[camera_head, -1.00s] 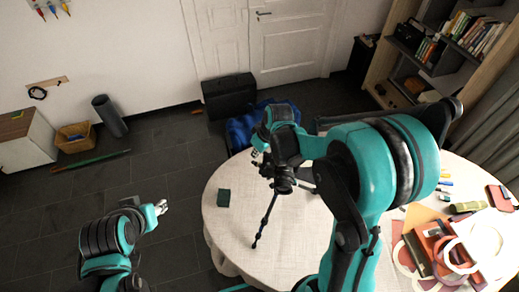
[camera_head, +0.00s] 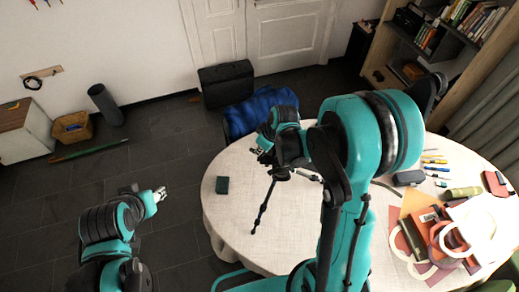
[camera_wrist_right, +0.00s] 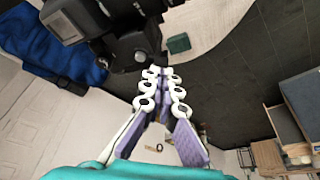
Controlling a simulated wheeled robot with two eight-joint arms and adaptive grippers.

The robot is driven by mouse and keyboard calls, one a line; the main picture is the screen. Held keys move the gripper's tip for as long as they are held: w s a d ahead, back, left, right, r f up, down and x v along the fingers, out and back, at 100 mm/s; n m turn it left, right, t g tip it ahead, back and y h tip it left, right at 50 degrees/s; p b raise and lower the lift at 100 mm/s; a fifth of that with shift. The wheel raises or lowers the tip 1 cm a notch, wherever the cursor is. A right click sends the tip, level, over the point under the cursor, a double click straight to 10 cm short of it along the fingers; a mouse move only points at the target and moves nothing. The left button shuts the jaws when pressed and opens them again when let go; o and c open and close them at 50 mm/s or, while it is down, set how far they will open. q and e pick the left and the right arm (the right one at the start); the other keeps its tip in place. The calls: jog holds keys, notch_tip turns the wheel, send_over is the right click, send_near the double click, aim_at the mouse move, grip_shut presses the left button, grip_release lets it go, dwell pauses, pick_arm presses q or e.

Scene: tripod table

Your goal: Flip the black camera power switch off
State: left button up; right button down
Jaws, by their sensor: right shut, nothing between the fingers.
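The black camera (camera_wrist_right: 128,28) shows at the top left of the right wrist view, close beyond my right fingertips. Its power switch cannot be made out. In the head view my right arm hides most of the camera, and a black tripod leg (camera_head: 263,207) reaches down over the round table. My right gripper (camera_head: 258,152) is shut and empty, beside the camera. In the wrist view its fingertips (camera_wrist_right: 160,72) are together just below the camera's dark round part; whether they touch it I cannot tell. My left gripper (camera_head: 160,194) is away from the table, its jaw state unclear.
The white-covered round table (camera_head: 225,220) bears a small dark green box (camera_head: 222,185) left of the tripod. A blue bundle (camera_head: 255,112) and black case (camera_head: 226,84) lie behind.

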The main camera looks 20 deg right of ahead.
jog(key=n, duration=0.1)
jog(key=n+b, duration=0.1)
jog(key=shift+s+d+n+g+y, duration=0.1)
jog(key=shift+s+n+g+y, duration=0.2)
jog(key=shift+n, duration=0.1)
jog(key=shift+w+f, duration=0.1)
jog(key=shift+w, duration=0.05)
jog(key=shift+w+b, duration=0.4)
jog(key=shift+w, duration=0.25)
jog(key=shift+a, duration=0.25)
